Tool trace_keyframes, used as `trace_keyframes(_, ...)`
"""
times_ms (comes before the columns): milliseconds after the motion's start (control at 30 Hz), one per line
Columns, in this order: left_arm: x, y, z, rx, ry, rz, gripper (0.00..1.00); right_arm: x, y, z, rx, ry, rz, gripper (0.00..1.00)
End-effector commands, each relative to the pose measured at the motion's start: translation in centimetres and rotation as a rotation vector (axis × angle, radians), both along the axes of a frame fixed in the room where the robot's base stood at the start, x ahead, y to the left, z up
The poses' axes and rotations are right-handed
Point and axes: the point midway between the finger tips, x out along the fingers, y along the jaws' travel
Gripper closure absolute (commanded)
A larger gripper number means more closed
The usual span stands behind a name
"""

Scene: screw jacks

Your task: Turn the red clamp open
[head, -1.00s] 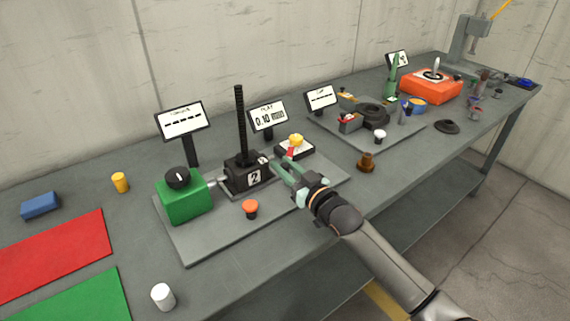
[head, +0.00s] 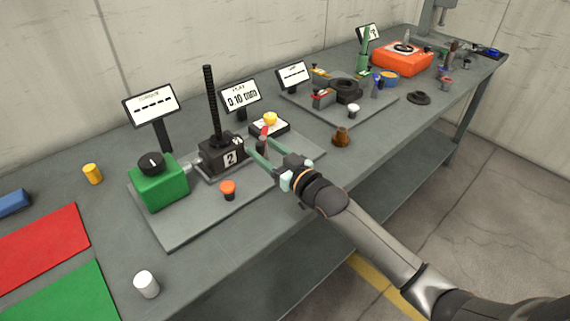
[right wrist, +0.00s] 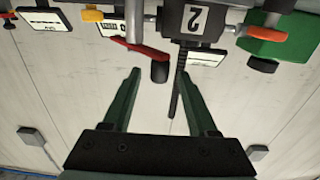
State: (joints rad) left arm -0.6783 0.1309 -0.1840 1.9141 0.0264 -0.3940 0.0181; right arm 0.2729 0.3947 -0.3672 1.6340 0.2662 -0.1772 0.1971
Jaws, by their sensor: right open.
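The red clamp (head: 265,130) is a small red lever beside the black screw jack marked 2 (head: 222,155). In the right wrist view the red lever (right wrist: 142,48) slants across, with a dark cylindrical end (right wrist: 159,71) beside it. My right gripper (head: 259,148) is open, its green fingers pointing at the jack's clamp side. In the right wrist view the gripper (right wrist: 158,78) has nothing clasped, and the lever's dark end shows between and beyond the fingertips. Whether a finger touches it, I cannot tell. My left gripper is not in view.
A green box with a black knob (head: 158,185) stands left of the jack. An orange button (head: 228,188) is in front, and a yellow-topped button (head: 270,119) behind the clamp. A brown piece (head: 341,137) stands to the right. The jack's tall threaded screw (head: 211,100) rises above.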

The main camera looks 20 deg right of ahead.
Motion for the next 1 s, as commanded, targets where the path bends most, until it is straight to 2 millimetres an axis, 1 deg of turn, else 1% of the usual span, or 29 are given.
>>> trace_keyframes(33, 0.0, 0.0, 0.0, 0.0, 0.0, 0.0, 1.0, -1.0, -0.4, -0.2, -0.002, 0.002, 0.0, 0.41)
trace_keyframes(100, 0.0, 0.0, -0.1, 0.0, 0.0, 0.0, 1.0, -2.4, -0.8, -0.2, -0.002, 0.003, 0.0, 0.41)
trace_keyframes(300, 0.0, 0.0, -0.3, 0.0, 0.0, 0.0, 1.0, -6.0, -2.1, -0.2, -0.002, 0.003, 0.0, 0.41)
trace_keyframes(400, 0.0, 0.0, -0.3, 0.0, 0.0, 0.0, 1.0, -7.5, -2.5, -0.1, -0.001, 0.001, 0.001, 0.41)
trace_keyframes(500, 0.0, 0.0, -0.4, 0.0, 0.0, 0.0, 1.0, -8.5, -2.9, -0.1, 0.0, 0.001, 0.0, 0.41)
trace_keyframes(700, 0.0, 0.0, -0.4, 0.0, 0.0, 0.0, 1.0, -9.5, -3.3, 0.0, 0.0, 0.0, 0.001, 0.41)
trace_keyframes(1000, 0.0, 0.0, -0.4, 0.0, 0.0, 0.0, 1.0, -9.5, -3.3, 0.1, 0.0, -0.001, 0.001, 0.41)
